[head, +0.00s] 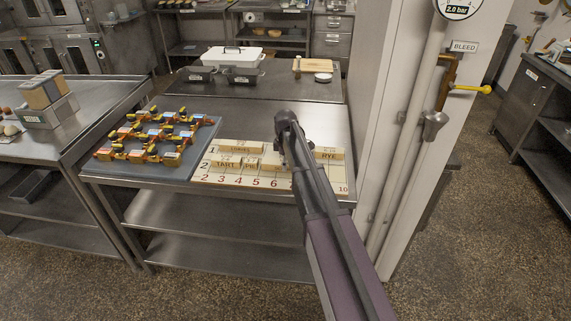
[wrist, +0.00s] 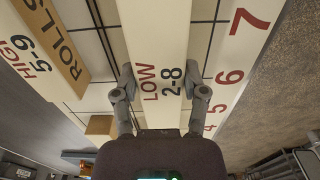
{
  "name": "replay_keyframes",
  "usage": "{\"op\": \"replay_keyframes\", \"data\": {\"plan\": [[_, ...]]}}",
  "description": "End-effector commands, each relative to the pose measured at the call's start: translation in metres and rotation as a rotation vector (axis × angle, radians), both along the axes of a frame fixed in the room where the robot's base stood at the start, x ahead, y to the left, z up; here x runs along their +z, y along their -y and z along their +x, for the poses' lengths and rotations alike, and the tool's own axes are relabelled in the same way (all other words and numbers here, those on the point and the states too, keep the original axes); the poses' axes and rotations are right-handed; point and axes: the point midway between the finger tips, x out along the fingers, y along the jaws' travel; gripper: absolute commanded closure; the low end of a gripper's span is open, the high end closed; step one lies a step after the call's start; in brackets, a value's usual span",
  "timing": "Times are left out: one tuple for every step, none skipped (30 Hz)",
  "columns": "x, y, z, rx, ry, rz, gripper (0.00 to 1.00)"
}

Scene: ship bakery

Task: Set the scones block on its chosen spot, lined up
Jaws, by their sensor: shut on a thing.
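My gripper (wrist: 163,84) is shut on a long block (wrist: 155,30) with a white top marked LOW 2-8, one finger against each long side. Its name face is hidden, so I cannot read scones on it. It lies over a cream board (head: 211,172) with a grid and red numbers, on the steel table. Numbers 4 to 7 show just right of it in the wrist view. I cannot tell if it touches the board.
The rolls block (wrist: 62,50), marked HIGH 5-9, lies left of the held block in the wrist view. Tart (head: 225,164), pie (head: 251,164) and rye (head: 328,154) blocks stand on the board. A blue-grey mat (head: 160,177) with red and yellow pieces lies left. A post (head: 385,100) stands right.

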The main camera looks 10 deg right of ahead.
Motion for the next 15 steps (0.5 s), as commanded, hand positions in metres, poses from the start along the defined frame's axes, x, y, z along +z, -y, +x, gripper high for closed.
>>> {"op": "replay_keyframes", "data": {"plan": [[-0.0025, -0.0001, 0.0, 0.0, 0.0, 0.0, 0.99], [-0.0032, -0.0001, 0.0, 0.0, 0.0, 0.0, 0.99], [-0.0026, -0.0001, 0.0, 0.0, 0.0, 0.0, 0.38], [-0.0022, -0.0001, -0.0001, 0.0, 0.0, 0.0, 0.29], [-0.0021, -0.0001, -0.0001, 0.0, 0.0, 0.0, 0.2], [-0.0021, -0.0002, 0.0, 0.0, 0.0, 0.0, 0.09], [-0.0021, -0.0002, 0.0, 0.0, 0.0, 0.0, 0.09], [-0.0021, -0.0002, 0.0, 0.0, 0.0, 0.0, 0.09], [-0.0021, -0.0002, 0.0001, 0.0, 0.0, 0.0, 0.09], [-0.0021, -0.0002, 0.0001, 0.0, 0.0, 0.0, 0.09], [-0.0021, -0.0002, 0.0001, 0.0, 0.0, 0.0, 0.09], [-0.0021, -0.0002, 0.0001, 0.0, 0.0, 0.0, 0.09], [-0.0021, -0.0002, 0.0001, 0.0, 0.0, 0.0, 0.09], [-0.0021, -0.0002, 0.0001, 0.0, 0.0, 0.0, 0.09], [-0.0021, -0.0002, 0.0001, 0.0, 0.0, 0.0, 0.09]]}}
